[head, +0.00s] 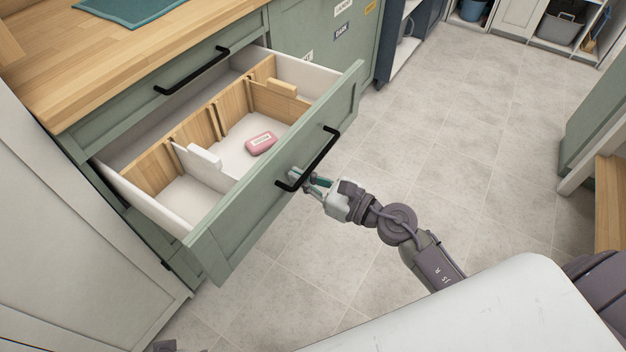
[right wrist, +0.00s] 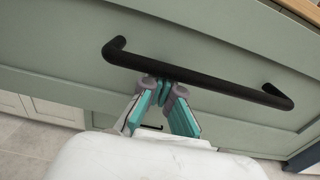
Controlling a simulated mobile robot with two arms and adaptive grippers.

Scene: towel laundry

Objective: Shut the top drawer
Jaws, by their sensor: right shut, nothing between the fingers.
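An open green drawer (head: 272,190) is pulled far out of the cabinet. Its front has a black bar handle (head: 318,160), also seen in the right wrist view (right wrist: 200,77). Above it, directly under the countertop, a green drawer front with its own black handle (head: 192,70) sits flush with the cabinet. My right gripper (head: 300,176) is shut and empty in front of the open drawer. In the right wrist view its fingertips (right wrist: 166,84) meet at the handle bar, overlapping its lower edge; contact is unclear. My left gripper is not in view.
The open drawer holds wooden dividers (head: 197,118), a pink item (head: 261,143) and white and wooden blocks. A wooden countertop (head: 110,55) with a teal mat (head: 128,8) lies above. Tiled floor (head: 450,130) is clear to the right.

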